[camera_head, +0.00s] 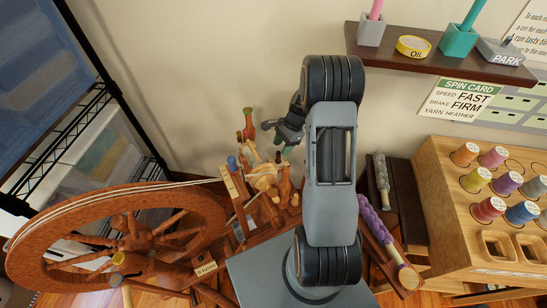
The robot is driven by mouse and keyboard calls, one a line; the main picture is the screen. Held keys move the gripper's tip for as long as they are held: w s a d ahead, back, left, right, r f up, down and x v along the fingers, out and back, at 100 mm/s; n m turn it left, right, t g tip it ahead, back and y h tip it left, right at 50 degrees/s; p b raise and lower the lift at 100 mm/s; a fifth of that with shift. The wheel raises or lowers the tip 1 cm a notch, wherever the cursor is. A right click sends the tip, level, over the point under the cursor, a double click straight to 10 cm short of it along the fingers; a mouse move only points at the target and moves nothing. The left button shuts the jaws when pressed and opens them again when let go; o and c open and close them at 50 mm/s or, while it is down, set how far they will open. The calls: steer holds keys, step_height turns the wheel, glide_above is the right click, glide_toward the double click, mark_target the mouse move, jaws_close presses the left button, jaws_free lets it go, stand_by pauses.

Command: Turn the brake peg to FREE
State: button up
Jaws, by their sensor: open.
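A wooden spinning wheel (120,235) stands at the lower left, with its flyer and bobbin part (262,178) at the picture's middle. Several small pegs rise there: a turned wooden one with a green top (248,122) at the back, and one with a blue top (231,163) at the left. I cannot tell for sure which is the brake peg, and no FREE mark is readable. My gripper (277,134) is open and looks empty. It appears just right of the green-topped peg, above the bobbin part; I cannot tell whether it touches anything.
A spin card (463,98) reads FAST, FIRM. A wooden spool rack (440,180) stands right. A black wire rack (105,110) is left. Bare wall lies behind my gripper.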

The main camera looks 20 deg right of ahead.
mark_target(279, 151)
steer(key=shift+b+x, duration=0.35)
steer(key=shift+x, duration=2.6)
